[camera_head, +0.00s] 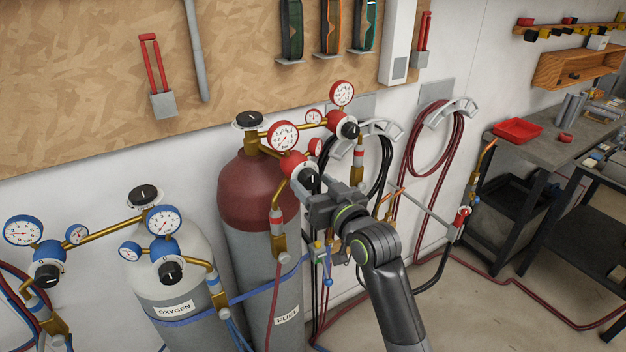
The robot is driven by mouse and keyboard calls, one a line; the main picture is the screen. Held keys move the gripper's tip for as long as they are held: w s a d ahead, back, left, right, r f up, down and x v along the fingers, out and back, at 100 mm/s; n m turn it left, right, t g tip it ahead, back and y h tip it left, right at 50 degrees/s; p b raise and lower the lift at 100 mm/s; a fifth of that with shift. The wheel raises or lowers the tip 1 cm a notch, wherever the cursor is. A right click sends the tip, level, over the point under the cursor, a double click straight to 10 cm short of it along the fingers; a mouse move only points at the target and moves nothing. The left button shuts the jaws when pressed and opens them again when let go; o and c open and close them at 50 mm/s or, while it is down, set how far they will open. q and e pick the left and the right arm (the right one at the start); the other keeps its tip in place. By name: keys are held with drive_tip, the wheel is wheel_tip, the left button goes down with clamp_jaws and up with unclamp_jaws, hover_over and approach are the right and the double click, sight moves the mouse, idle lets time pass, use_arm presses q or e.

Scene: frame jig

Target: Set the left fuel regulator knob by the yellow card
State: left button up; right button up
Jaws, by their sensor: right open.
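The fuel cylinder (258,195) has a dark red top and a grey body with a FUEL label. Its left regulator (292,162) is red, with a large gauge (283,136) above. The black knob (308,178) of this regulator faces forward and is partly hidden by my right gripper (312,190). The right gripper is open, with its fingers at the knob; I cannot tell whether they touch it. The right fuel regulator (337,119) has its own black knob (350,131), farther back. I cannot make out a yellow card. My left gripper is out of view.
The white oxygen cylinder (170,275) stands left, with blue regulators (164,249) and black knobs. Black hoses (384,160) and red hoses (410,150) hang on the wall behind my right arm. A workbench (545,148) with a red tray (517,130) is at right.

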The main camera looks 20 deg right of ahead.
drive_tip(key=shift+w+a, duration=0.1)
drive_tip(key=shift+w, duration=0.35)
drive_tip(key=c, duration=1)
